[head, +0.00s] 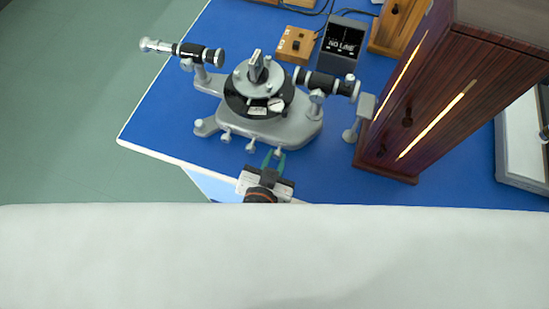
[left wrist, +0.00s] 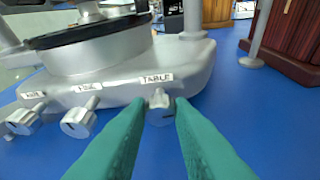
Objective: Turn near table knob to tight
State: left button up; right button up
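The grey spectrometer (head: 285,128) stands on the blue bench, with several knobs along its near edge. The near knob labelled TABLE (left wrist: 160,106) is at the right of that row in the left wrist view; it also shows in the head view (head: 277,152). My left gripper (head: 274,156) points at it from the near side. Its green fingertips (left wrist: 161,104) are apart, one on each side of the knob. I cannot tell whether they press on it. The fingers cover the knob's sides. My right gripper is not in view.
Two neighbouring knobs (left wrist: 79,121) (left wrist: 24,119) sit left of the TABLE knob. A dark wooden cabinet (head: 448,95) stands to the right. A small display (head: 343,45) reading NO LINE and a wooden switch box (head: 295,46) are behind.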

pick_arm(q)
jog(key=shift+d+m+y, duration=0.1)
jog(key=shift+m+y, duration=0.4)
jog(key=shift+m, duration=0.1)
grip_shut()
jog(key=o, duration=0.9)
grip_release()
jog(key=shift+s, duration=0.1)
jog(key=b+v, duration=0.2)
jog(key=v, duration=1)
jog(key=shift+f, duration=0.1)
